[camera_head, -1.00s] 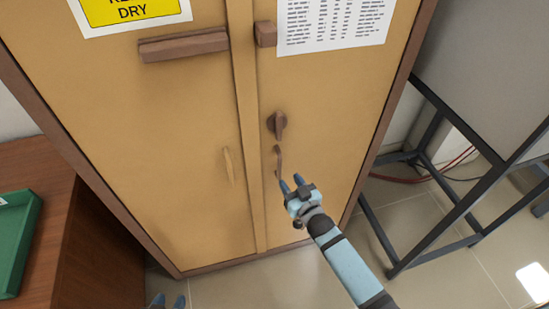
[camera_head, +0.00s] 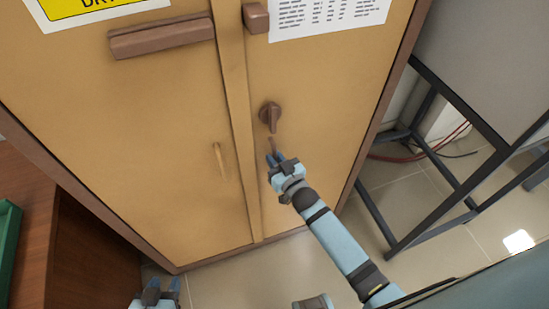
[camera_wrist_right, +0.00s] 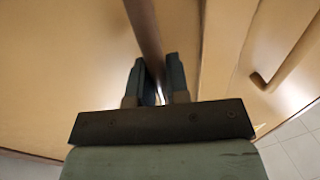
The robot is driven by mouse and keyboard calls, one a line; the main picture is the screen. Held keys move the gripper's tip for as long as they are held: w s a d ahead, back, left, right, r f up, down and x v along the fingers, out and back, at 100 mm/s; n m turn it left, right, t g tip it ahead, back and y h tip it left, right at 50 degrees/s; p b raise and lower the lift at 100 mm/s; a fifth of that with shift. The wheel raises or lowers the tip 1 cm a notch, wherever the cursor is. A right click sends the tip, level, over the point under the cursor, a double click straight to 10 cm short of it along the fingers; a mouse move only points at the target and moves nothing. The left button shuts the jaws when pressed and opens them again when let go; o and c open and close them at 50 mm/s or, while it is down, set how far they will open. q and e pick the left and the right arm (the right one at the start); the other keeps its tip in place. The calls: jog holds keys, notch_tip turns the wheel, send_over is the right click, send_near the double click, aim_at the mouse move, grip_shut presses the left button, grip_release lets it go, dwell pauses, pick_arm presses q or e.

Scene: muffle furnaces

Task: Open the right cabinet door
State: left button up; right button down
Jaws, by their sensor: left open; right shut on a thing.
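The tan cabinet's right door (camera_head: 310,90) stands shut, flush with the frame. Its slim brown vertical handle (camera_head: 273,145) sits below a brown turning knob (camera_head: 270,116). My right gripper (camera_head: 275,159) is at this handle and hides its lower part. In the right wrist view, the fingers (camera_wrist_right: 158,82) are closed around the handle bar (camera_wrist_right: 146,30), one on each side. My left gripper (camera_head: 162,287) is open and empty at the bottom edge, in front of the cabinet's lower left and apart from it.
The left door (camera_head: 130,130) is shut, with its own handle (camera_head: 220,162). A dark metal stand (camera_head: 428,165) is right of the cabinet, with red cables on the floor. A wooden desk (camera_head: 85,255) is at left. Tiled floor (camera_head: 240,285) lies in front.

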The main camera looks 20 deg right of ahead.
jog(key=s+d+n+g+y+p, duration=0.3)
jog(key=s+d+n+y, duration=0.15)
jog(key=s, duration=0.55)
jog(key=s+d+n+g+y+p, duration=0.3)
jog(key=s+d+y, duration=0.2)
jog(key=s, duration=0.5)
jog(key=s+d+n+g+y+b, duration=0.2)
jog(key=s+d+g, duration=0.3)
jog(key=d, duration=0.6)
jog(key=s+d+n+g+y+b, duration=0.2)
jog(key=s+d+n+g+b, duration=0.2)
jog(key=d, duration=0.8)
jog(key=shift+s+n+g, duration=0.35)
jog(key=shift+s+g, duration=0.05)
jog(key=shift+s, duration=0.4)
jog(key=shift+a+f+y, duration=0.1)
jog(key=shift+y, duration=0.15)
jog(key=c, duration=1.1)
grip_release()
